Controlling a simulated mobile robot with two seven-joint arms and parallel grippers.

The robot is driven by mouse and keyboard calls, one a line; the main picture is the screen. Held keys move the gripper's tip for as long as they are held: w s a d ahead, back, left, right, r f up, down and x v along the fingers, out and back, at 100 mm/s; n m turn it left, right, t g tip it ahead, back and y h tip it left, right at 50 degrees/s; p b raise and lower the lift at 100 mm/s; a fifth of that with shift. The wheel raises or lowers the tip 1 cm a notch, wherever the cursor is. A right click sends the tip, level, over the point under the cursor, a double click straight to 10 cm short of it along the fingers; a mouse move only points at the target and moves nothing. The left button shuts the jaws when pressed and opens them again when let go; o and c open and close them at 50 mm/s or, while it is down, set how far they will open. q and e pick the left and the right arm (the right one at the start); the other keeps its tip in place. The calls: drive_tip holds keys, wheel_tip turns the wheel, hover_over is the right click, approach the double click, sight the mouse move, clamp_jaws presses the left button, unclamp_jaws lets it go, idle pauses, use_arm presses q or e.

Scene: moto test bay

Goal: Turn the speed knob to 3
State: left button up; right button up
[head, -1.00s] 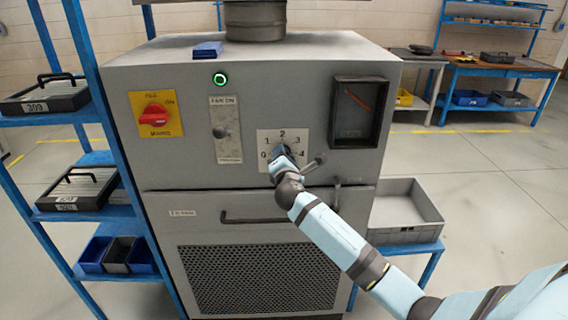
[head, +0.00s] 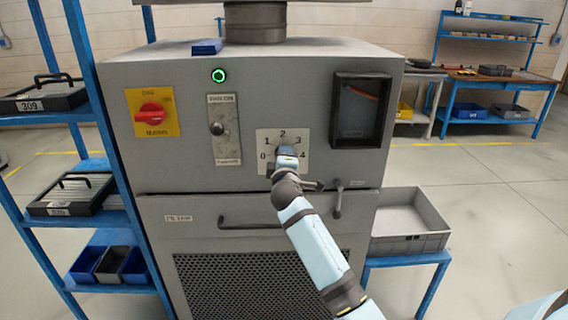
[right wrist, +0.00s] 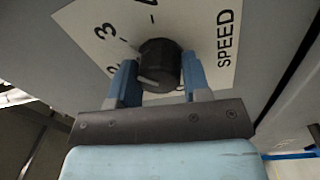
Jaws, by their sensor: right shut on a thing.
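The speed knob is mostly hidden by my right gripper (head: 286,156) in the head view. In the right wrist view the black round knob (right wrist: 160,62) sits between the two blue fingers of my right gripper (right wrist: 160,82), which is shut on it. A pale line on the knob's face points to the left, roughly toward the 2 side of the scale, but the exact number is hard to read. The white dial plate (head: 264,139) carries 0 to 4, and SPEED shows on it in the wrist view (right wrist: 226,38). My left gripper is not in view.
A gauge (head: 360,110) is right of the dial, and a lever (head: 337,200) is below it. The red mains switch (head: 151,113) and fan switch (head: 217,128) are on the left. A grey crate (head: 408,243) stands right of the cabinet. A blue rack (head: 88,120) is at left.

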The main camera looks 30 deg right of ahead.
drive_tip(key=shift+d+r+m, duration=0.1)
drive_tip(key=shift+r+m, duration=0.2)
drive_tip(key=shift+m, duration=0.2)
drive_tip(key=o, duration=0.9)
drive_tip(key=shift+s+r, duration=0.1)
drive_tip(key=shift+w+f, duration=0.25)
drive_tip(key=shift+f, duration=0.15)
drive_tip(key=v, duration=1.3)
drive_tip(key=shift+s+a+r+b, duration=0.1)
drive_tip(key=shift+s+a+b, duration=0.1)
drive_tip(key=shift+s+b, duration=0.2)
drive_tip(key=shift+w, duration=0.1)
